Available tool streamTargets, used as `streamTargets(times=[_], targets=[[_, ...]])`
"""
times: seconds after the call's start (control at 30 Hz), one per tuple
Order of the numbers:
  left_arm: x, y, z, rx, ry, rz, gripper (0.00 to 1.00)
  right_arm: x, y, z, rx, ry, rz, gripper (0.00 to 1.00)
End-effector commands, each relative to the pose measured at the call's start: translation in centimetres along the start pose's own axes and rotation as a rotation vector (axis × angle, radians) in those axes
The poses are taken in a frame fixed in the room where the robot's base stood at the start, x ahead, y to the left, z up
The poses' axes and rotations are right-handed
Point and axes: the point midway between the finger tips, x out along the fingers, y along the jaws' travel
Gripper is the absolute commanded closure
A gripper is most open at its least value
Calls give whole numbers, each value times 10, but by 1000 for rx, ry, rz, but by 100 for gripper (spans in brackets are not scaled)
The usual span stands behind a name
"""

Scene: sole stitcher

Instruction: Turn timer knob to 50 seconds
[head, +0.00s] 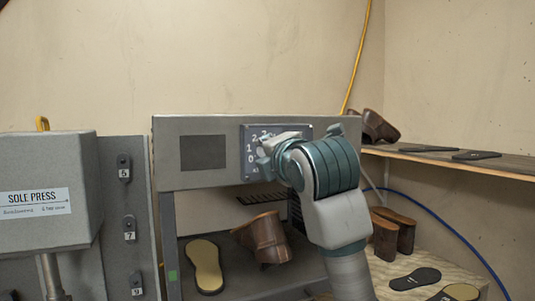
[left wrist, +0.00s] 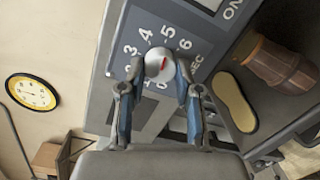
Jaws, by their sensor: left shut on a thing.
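In the head view the dial plate (head: 248,133) is partly covered by my gripper, and the knob is hidden. My left gripper (left wrist: 157,72) has a finger on each side of the knob and is shut on it. It also shows in the head view (head: 268,150). My right gripper is not in view.
The grey machine (head: 340,123) has an open bay below the panel with a tan sole (head: 207,265) and a brown shoe (head: 262,238). A sole press (head: 45,160) stands at the left. A wooden shelf (head: 510,166) is at the right.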

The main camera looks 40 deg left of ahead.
Motion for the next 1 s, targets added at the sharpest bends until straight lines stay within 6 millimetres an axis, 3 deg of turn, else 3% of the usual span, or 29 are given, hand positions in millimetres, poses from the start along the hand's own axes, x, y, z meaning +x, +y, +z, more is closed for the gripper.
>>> streamTargets(times=[0.17,0.2,0.3,0.67,0.77,1.0], targets=[[1,-3,1,2,-2,-7,100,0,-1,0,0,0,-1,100],[1,-3,1,2,-2,-7,62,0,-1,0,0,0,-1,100],[1,-3,1,2,-2,-6,41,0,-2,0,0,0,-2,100],[-5,1,-1,-2,0,0,41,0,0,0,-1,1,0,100],[-19,1,0,-1,1,2,41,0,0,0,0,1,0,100],[-72,-2,2,1,0,1,41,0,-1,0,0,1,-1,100]])
